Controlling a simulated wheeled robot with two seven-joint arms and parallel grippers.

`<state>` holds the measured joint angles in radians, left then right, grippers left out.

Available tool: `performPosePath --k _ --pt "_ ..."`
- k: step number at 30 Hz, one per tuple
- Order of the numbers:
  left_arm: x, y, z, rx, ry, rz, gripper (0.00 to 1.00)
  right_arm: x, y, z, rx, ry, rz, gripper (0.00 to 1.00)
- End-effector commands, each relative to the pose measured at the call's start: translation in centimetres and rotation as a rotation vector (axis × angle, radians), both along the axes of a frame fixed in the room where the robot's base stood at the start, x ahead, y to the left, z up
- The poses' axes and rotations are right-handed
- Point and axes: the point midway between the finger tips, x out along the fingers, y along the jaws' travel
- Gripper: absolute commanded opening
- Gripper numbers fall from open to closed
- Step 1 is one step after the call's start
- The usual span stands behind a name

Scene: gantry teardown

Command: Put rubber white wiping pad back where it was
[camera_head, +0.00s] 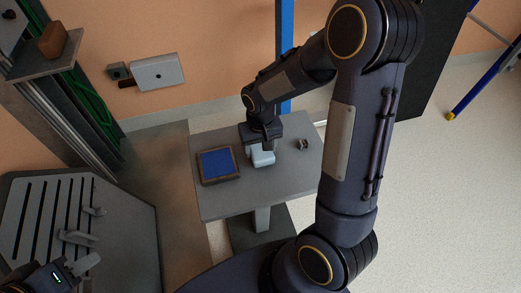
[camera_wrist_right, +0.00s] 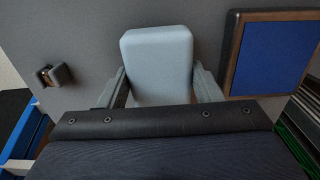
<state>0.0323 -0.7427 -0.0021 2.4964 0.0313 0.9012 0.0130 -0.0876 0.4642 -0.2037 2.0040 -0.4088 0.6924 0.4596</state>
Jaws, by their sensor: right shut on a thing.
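The white wiping pad (camera_wrist_right: 158,62) is a pale block with rounded corners. It sits between the two fingers of my right gripper (camera_wrist_right: 162,88), which is shut on it. In the head view the pad (camera_head: 262,158) is at the middle of the small grey table (camera_head: 222,207), below my right gripper (camera_head: 264,146). I cannot tell whether the pad touches the tabletop. My left gripper (camera_head: 78,268) is at the lower left, by the slotted plate, and its finger gap is unclear.
A brown-framed tray with a blue inside (camera_head: 219,166) lies left of the pad. A small dark metal part (camera_head: 303,144) lies on the right of the table. The slotted grey plate (camera_head: 110,237) with small fixtures stands at left. The table's front is clear.

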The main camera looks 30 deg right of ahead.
Motion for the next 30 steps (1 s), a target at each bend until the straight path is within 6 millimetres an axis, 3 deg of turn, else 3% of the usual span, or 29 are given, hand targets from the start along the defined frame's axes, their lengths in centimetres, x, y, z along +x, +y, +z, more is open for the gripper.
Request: performPosePath --k 3,8,9,14,23,30 --pt "0.0 0.0 -0.3 0.0 0.0 0.0 0.36 0.0 0.0 -1.5 0.0 0.001 0.0 0.37" --pt "0.0 0.0 -0.2 0.0 0.0 0.0 0.36 0.0 0.0 -1.5 0.001 -0.001 -0.001 0.37" --pt "0.0 0.0 -0.3 0.0 0.0 0.0 0.36 0.0 0.0 -1.6 0.001 0.0 -0.001 0.6" --pt "0.0 0.0 -0.2 0.0 0.0 0.0 0.36 0.0 0.0 -1.5 0.001 0.0 -0.001 0.8" --pt "0.0 0.0 -0.2 0.0 0.0 0.0 0.36 0.0 0.0 -1.3 0.001 -0.001 0.0 0.8" --pt "0.0 0.0 0.4 0.0 0.0 0.0 0.36 0.1 0.0 2.1 0.002 -0.007 0.0 0.8"
